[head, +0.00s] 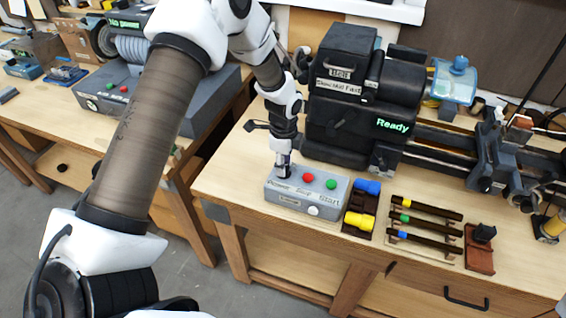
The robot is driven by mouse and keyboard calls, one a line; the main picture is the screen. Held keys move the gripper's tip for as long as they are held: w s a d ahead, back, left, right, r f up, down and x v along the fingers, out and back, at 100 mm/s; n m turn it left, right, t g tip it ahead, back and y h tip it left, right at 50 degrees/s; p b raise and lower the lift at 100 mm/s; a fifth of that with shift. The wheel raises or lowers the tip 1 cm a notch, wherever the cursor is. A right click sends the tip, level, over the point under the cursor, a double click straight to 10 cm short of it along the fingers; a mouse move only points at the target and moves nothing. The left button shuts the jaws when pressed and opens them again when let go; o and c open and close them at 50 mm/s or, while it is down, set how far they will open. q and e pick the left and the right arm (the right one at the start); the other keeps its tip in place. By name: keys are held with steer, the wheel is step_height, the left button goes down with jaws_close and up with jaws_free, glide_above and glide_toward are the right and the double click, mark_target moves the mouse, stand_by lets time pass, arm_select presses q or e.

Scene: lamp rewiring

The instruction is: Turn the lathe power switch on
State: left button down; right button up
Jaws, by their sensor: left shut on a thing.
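The grey lathe control box (275,194) lies near the front edge of the workbench. Its labels read Power, Stop and Start, with a red button (308,178) and a green button (331,184) above the last two. My left gripper (284,172) points down at the box's left end, over the Power label, and is shut on the power switch. The switch is hidden by the fingers, so its position cannot be told. The black lathe (340,128) stands behind the box, and its display (392,126) reads "Ready" in green. My right gripper is out of view.
Blue (367,187) and yellow (360,220) pieces sit in a dark holder right of the box. A rack of dark bars (425,227) and a red-brown tray (479,250) lie farther right. A second bench (50,109) with another machine stands left. Bench top left of the box is clear.

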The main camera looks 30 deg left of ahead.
arm_select(q)
steer(key=shift+s+f, duration=0.1)
steer(key=c, duration=1.1)
jaws_free()
steer(key=shift+c, duration=0.2)
steer(key=o, duration=0.4)
steer(key=shift+c, duration=0.2)
steer(key=shift+d, duration=0.15)
step_height(320, 180, up, 12)
steer(key=shift+w, duration=0.2)
